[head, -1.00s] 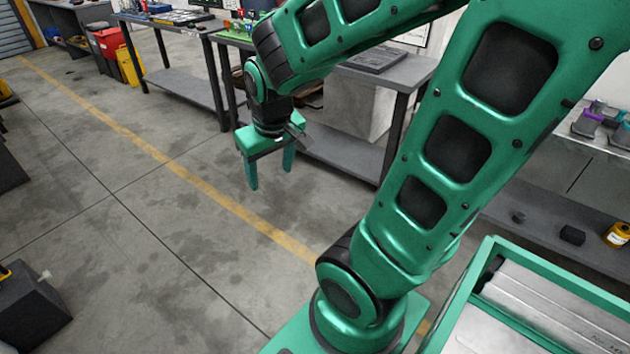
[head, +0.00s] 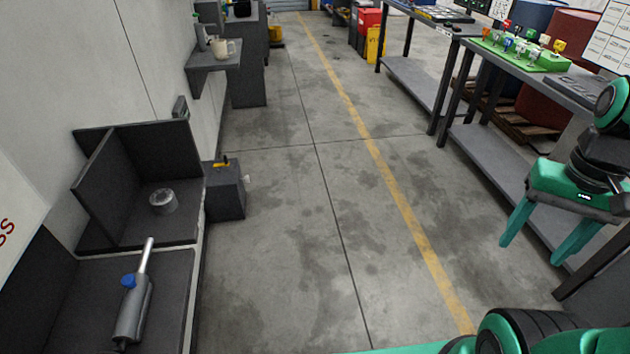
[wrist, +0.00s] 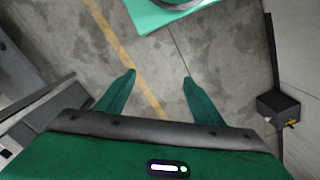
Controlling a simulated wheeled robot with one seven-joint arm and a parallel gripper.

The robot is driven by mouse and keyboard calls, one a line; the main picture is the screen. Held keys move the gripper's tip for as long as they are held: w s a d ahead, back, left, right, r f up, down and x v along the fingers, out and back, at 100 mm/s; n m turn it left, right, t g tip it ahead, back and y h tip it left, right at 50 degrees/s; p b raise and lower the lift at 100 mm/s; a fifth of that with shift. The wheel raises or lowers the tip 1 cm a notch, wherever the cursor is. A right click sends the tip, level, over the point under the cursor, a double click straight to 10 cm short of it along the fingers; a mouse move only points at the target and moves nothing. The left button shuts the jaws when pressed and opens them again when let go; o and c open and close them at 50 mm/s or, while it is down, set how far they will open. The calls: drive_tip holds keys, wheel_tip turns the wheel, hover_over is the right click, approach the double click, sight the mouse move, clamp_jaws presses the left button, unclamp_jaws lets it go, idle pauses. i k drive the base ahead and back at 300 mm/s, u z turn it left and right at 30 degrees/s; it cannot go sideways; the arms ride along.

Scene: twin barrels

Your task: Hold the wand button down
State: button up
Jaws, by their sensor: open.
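The wand (head: 134,302) lies on a dark shelf at the lower left of the head view. It has a grey body, a thin silver tube (head: 146,255) pointing away from me, and a blue button (head: 128,281) on its upper left side. My gripper (head: 538,252) is at the right of the head view, pointing down over the floor, far to the right of the wand. Its green fingers are apart with nothing between them. The wrist view shows the open fingers (wrist: 158,75) above bare floor. The wand is not in the wrist view.
A round metal piece (head: 163,201) sits in the dark bay (head: 98,240) behind the wand. A dark box (head: 226,190) stands beside it. A wall shelf (head: 213,60) holds a mug. Workbenches (head: 484,150) line the right. The floor between is clear.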

sight(128, 281)
drive_tip(key=u, duration=1.6)
